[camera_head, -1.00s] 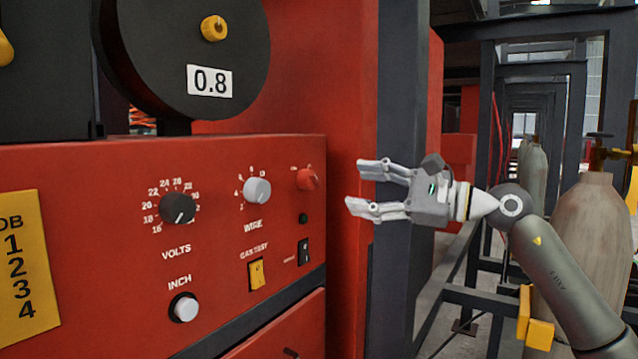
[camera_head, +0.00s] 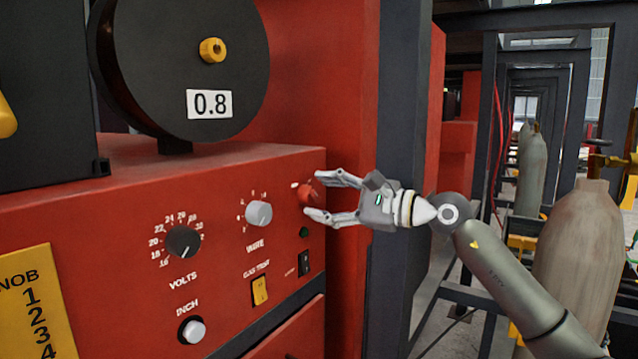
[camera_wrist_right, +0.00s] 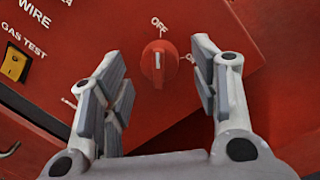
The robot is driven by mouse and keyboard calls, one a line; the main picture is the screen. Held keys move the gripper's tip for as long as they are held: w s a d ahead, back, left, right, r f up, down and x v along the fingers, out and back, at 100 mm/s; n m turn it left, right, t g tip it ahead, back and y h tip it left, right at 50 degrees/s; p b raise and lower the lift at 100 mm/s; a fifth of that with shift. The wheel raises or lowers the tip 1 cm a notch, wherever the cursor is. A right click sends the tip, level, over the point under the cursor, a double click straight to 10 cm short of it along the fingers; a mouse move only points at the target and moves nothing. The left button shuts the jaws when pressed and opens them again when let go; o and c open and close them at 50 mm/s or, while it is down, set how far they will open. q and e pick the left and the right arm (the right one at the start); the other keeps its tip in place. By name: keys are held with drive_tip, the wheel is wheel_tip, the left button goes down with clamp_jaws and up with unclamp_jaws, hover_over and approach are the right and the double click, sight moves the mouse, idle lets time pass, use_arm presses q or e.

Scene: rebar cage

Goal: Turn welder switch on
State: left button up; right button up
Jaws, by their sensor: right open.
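The red rotary switch (camera_head: 308,193) sits at the upper right of the red welder's front panel (camera_head: 110,215). In the right wrist view the red switch (camera_wrist_right: 158,63) lies ahead, between the two fingers, with its white mark pointing up toward an "OFF" label; a second label at its right is partly hidden by a finger. My right gripper (camera_head: 318,197) is open, with its fingertips on either side of the switch, one above and one below. I cannot tell whether they touch it. It also shows in the right wrist view (camera_wrist_right: 160,85). My left gripper is not in view.
The panel also has a volts knob (camera_head: 184,241), a wire knob (camera_head: 258,213), a yellow gas test switch (camera_head: 260,291) and a black rocker switch (camera_head: 305,263) below the red switch. A dark post (camera_head: 400,150) stands behind my gripper. Gas cylinders (camera_head: 580,250) stand at right.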

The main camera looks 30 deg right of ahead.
drive_tip(key=shift+x, duration=0.8)
drive_tip(key=c, duration=1)
